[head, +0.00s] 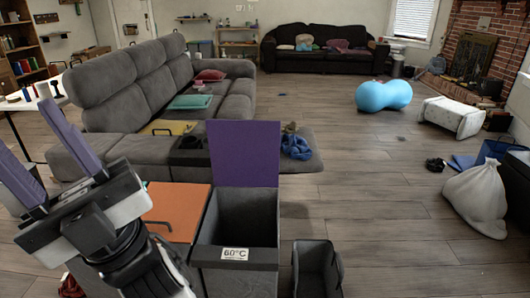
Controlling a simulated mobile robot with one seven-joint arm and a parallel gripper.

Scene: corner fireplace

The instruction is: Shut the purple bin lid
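The purple bin lid (244,152) stands upright at the back of a dark grey bin (250,257), so the bin is open and its inside looks empty. A label reading 60°C is on the bin's front. My gripper (32,150) is at the left, pointing up and left, with its two purple fingers spread apart and nothing between them. It is left of the lid and clear of it. My arm hides part of the area left of the bin.
An orange lid (177,210) lies flat left of the open bin. A small open dark container (316,270) stands at its right. A grey sofa (150,90) is behind. A white sack (477,198) lies at right. The floor between is mostly clear.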

